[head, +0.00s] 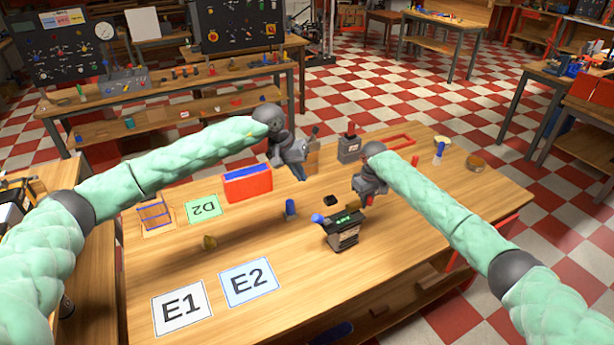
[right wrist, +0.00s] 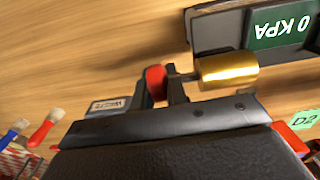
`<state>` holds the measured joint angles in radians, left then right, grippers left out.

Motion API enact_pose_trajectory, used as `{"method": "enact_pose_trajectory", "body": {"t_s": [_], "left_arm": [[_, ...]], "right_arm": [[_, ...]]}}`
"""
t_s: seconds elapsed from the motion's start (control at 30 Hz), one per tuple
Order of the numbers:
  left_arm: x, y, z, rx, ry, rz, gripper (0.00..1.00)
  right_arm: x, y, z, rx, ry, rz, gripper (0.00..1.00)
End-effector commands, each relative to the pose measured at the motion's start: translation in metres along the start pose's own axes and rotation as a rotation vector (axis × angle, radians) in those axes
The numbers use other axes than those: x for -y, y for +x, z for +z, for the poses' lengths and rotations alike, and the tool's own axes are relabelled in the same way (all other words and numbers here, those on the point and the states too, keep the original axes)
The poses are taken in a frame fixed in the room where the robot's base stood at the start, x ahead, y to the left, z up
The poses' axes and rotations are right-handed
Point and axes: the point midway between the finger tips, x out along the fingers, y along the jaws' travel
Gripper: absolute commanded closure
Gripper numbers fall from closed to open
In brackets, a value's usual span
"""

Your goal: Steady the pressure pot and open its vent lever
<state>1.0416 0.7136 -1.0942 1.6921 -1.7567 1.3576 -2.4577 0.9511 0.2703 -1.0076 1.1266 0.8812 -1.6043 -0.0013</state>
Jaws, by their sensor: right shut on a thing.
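The pressure pot (head: 342,236) is a dark box with a green display on top, near the middle of the table. In the right wrist view its green display (right wrist: 282,22) reads 0 KPA, and a brass cylinder (right wrist: 228,70) sticks out from its side. A thin stem joins the cylinder to a red knob (right wrist: 155,82), seemingly the vent lever's end. My right gripper (right wrist: 158,88) is shut on this knob; in the head view it (head: 364,200) is just behind and right of the pot. My left gripper (head: 300,174) is behind and left of the pot, apart from it; its jaw opening is unclear.
A blue-topped peg (head: 290,208) stands left of the pot. A red bin (head: 247,184) is farther left. A grey box with a red top (head: 349,146) stands behind the grippers. The E1 (head: 181,306) and E2 (head: 249,281) mats are empty. The table right of the pot is clear.

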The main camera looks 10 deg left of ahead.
Motion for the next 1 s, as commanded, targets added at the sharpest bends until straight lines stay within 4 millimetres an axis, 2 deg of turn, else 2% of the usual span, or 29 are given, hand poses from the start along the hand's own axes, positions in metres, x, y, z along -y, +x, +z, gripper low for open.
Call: {"method": "enact_pose_trajectory", "body": {"t_s": [0.33,0.37,0.47,0.5,0.83,1.0], "left_arm": [[0.001,-0.003,0.001,0.000,-0.001,0.000,1.00],[0.001,-0.003,0.001,0.000,-0.001,0.000,1.00],[0.001,-0.003,0.001,0.000,-0.001,0.000,1.00],[0.001,-0.003,0.001,0.000,-0.001,0.000,1.00],[0.001,-0.003,0.001,0.000,-0.001,0.000,1.00],[0.001,-0.003,0.001,0.000,-0.001,0.000,1.00]], "right_arm": [[0.000,0.000,0.000,0.000,0.000,0.000,1.00],[0.000,0.000,0.000,0.000,0.000,0.000,0.82],[0.000,0.000,0.000,0.000,0.000,0.000,0.62],[0.000,0.000,0.000,0.000,0.000,0.000,0.60],[0.000,-0.004,0.000,-0.001,0.000,0.000,0.60],[0.000,-0.023,-0.001,-0.002,0.000,0.000,0.60]]}}
